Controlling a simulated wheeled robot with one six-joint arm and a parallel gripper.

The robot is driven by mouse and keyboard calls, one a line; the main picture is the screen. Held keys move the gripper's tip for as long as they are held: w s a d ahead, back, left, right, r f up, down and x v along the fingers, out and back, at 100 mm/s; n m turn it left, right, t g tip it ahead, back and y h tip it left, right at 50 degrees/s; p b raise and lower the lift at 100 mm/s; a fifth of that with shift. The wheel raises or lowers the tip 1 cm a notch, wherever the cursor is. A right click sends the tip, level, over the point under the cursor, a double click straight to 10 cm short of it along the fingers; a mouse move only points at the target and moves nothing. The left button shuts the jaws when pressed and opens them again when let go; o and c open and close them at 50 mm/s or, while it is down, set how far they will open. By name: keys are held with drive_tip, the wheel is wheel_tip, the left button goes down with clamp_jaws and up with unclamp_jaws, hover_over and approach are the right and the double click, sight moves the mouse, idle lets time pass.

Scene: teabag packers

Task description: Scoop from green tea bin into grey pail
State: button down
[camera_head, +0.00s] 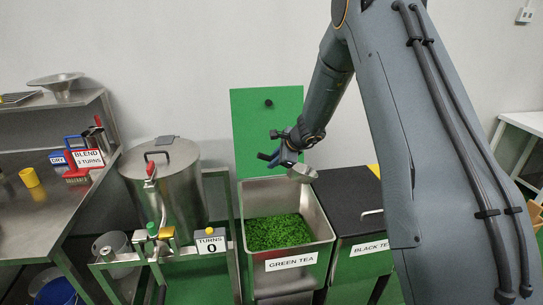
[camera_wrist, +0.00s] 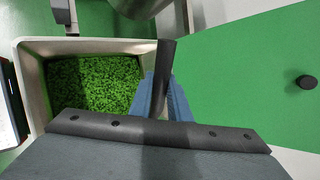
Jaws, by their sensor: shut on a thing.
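The green tea bin (camera_head: 327,228) stands open at the middle, labelled GREEN TEA, with its green lid (camera_head: 265,115) raised behind it. Green tea leaves (camera_head: 278,232) lie inside; they also show in the wrist view (camera_wrist: 95,83). My gripper (camera_head: 284,155) is above the back right of the bin. It is shut on the dark handle (camera_wrist: 166,62) of a metal scoop (camera_head: 303,173), which hangs over the bin's right rim. I cannot see into the scoop's bowl.
A black tea bin (camera_head: 345,193) with a dark closed lid adjoins on the right. A steel drum (camera_head: 178,185) and a TURNS 0 counter (camera_head: 211,241) stand left of the bin. A steel bench (camera_head: 35,215) is farther left, with a blue bucket (camera_head: 54,291) below.

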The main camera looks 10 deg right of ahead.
wheel_tip(320, 180, down, 42)
drive_tip(key=b, duration=2.7)
drive_tip(key=shift+r+b, duration=0.15)
drive_tip(key=shift+b, duration=0.2)
drive_tip(key=shift+r, duration=0.1)
